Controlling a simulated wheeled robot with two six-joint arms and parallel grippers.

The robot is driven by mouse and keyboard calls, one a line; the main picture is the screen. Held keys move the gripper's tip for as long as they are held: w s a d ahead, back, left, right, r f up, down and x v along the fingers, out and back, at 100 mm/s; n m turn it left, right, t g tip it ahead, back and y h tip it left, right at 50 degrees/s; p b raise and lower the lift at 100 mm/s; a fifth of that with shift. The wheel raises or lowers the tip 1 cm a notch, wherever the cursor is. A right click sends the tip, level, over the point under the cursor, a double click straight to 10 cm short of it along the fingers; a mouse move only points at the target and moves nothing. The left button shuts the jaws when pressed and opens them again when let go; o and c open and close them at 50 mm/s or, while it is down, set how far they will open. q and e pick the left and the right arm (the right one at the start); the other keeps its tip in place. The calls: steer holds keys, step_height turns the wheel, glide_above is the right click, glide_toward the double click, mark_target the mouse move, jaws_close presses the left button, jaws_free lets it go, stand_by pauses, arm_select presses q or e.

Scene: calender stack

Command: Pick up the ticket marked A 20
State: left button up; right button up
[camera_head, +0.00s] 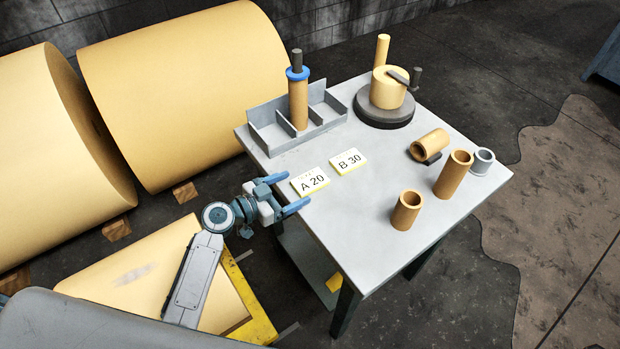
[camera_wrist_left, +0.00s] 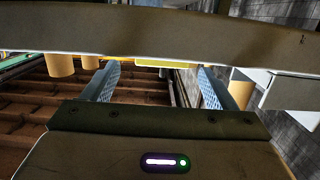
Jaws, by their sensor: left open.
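The ticket marked A 20 (camera_head: 310,182) is a small white card with a yellow edge, lying flat near the left edge of the grey table. The ticket marked B 30 (camera_head: 348,161) lies to its right. My left gripper (camera_head: 296,190) is open at the table's left edge, its blue fingers pointing toward the A 20 ticket. In the left wrist view, a thin yellow strip (camera_wrist_left: 160,63), apparently a ticket edge, shows beyond and between the open fingers. My right gripper is not in view.
Behind the tickets stands a grey divided tray (camera_head: 270,140) with an upright tube. A round dark stand (camera_head: 383,113) carries a roll. Several brown tubes, one of them (camera_head: 407,210) upright, occupy the table's right side. The table (camera_head: 345,205) is clear just right of the ticket.

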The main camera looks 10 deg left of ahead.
mark_target(303, 184)
arm_select(q)
steer(key=p+x, duration=0.1)
steer(key=x, duration=0.2)
steer(key=shift+w+d+p, duration=0.15)
steer(key=shift+w+p, duration=0.15)
steer(key=shift+p, duration=0.1)
steer(key=shift+w+d+f, duration=0.15)
steer(key=shift+d, duration=0.05)
steer(key=shift+f, duration=0.1)
steer(key=c, duration=1.1)
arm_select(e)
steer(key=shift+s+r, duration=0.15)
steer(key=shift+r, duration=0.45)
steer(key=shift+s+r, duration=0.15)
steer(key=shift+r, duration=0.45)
